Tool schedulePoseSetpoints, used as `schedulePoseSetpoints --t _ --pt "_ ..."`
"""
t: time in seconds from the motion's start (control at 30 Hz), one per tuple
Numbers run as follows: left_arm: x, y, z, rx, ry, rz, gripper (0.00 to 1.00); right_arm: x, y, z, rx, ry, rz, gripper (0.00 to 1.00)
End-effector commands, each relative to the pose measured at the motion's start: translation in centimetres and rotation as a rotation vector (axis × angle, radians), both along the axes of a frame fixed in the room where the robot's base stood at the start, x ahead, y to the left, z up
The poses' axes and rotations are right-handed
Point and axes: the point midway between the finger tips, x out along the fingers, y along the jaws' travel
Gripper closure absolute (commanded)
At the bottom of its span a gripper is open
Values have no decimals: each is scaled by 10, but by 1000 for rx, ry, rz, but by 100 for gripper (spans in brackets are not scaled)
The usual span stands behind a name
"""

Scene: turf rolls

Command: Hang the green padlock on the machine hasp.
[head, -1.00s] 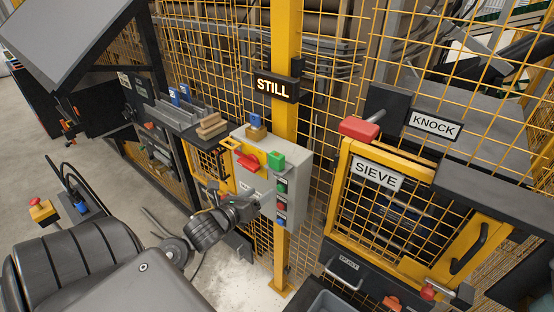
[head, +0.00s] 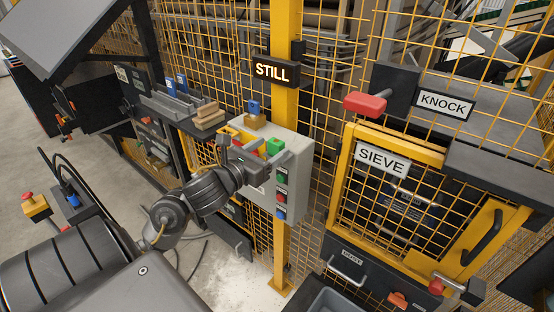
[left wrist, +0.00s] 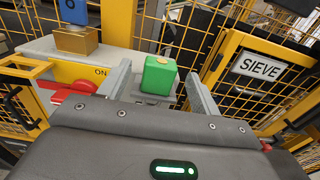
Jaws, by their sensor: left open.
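The green padlock (head: 275,146) stands on top of the grey control box (head: 293,160). In the left wrist view the green padlock (left wrist: 159,76) shows between the two fingers of my open left gripper (left wrist: 160,84), with a gap on each side. In the head view my left gripper (head: 266,156) is at the box top, its fingers around the padlock's place. A red lever (left wrist: 72,88) on a yellow plate marked ON is left of the fingers. My right gripper is out of view.
A blue padlock (head: 253,106) stands on a brass-coloured block at the box's back. The yellow post (head: 285,95) with the STILL sign rises behind. Yellow mesh fencing and the SIEVE door (head: 383,161) lie to the right. Wooden blocks (head: 209,115) lie on the left shelf.

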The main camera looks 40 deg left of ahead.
Motion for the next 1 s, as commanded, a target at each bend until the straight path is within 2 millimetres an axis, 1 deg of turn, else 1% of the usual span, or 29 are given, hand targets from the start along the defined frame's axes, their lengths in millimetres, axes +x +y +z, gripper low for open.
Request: schedulePoseSetpoints --t 0.03,0.1,0.23,0.43,0.5,0.6,0.87,1.0 --pt "1 0 -1 1 -1 1 36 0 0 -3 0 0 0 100" --pt "2 0 1 0 -1 1 36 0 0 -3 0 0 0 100" --pt "5 1 3 -3 0 2 36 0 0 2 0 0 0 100" --pt "34 1 10 -9 0 2 36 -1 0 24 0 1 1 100" --pt "43 1 8 -6 0 2 36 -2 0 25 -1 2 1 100" --pt "52 2 6 -4 0 2 36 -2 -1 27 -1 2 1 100" --pt "54 2 4 0 0 1 36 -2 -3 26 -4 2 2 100" --pt "54 2 4 0 0 1 53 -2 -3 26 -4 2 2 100"
